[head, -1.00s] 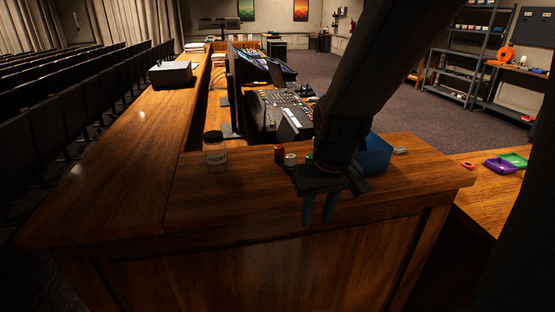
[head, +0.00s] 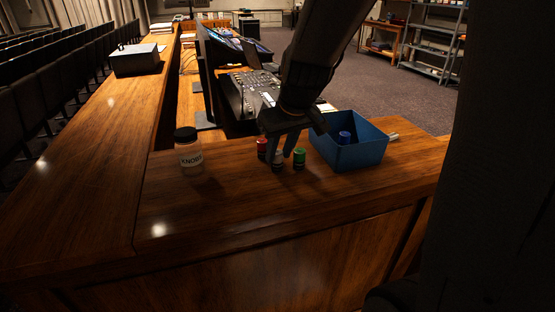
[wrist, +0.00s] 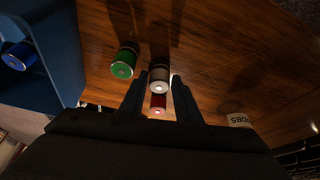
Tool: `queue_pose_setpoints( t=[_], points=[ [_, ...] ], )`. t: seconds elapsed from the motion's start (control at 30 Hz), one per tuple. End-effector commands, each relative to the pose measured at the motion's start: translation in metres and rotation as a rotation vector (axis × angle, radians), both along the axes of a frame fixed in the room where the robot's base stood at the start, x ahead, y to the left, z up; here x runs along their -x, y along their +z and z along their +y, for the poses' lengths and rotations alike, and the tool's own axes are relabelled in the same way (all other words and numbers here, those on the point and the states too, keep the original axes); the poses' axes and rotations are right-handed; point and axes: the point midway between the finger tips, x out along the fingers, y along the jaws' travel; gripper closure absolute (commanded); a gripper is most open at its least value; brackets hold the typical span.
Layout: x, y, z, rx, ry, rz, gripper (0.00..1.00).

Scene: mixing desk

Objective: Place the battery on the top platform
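Several small battery-like cylinders are in view, and I cannot tell which one is the task's battery. A red one (head: 262,148), a white one (head: 278,165) and a green one (head: 299,159) stand upright on the wooden desk top (head: 225,215). A blue one (head: 344,137) is inside the blue box (head: 352,156). My gripper (head: 285,157) points down, open, over the white one. In the wrist view, the white one (wrist: 159,82) lies between the fingertips (wrist: 159,77) with small gaps; the red one (wrist: 158,104) and green one (wrist: 124,62) are close by.
A jar labelled KNOBS (head: 188,152) stands to the left on the desk top. A mixing console (head: 248,93) and monitors are behind. A grey box (head: 136,59) sits on the long left ledge. The front of the desk top is clear.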

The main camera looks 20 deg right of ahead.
Motion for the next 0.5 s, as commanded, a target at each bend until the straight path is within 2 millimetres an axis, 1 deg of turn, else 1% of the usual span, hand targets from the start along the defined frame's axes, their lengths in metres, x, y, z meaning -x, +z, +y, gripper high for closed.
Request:
queue_pose_setpoints(
  t=[0.13,0.23,0.33,0.5],
  points=[
    [-0.006,-0.017,0.002,0.0,-0.003,0.004,0.7],
    [-0.011,-0.026,0.002,-0.001,-0.003,0.002,0.7],
    [-0.013,-0.031,0.002,0.0,-0.004,0.001,0.7],
    [-0.014,-0.032,0.001,0.0,-0.004,0.0,0.7]
  ],
)
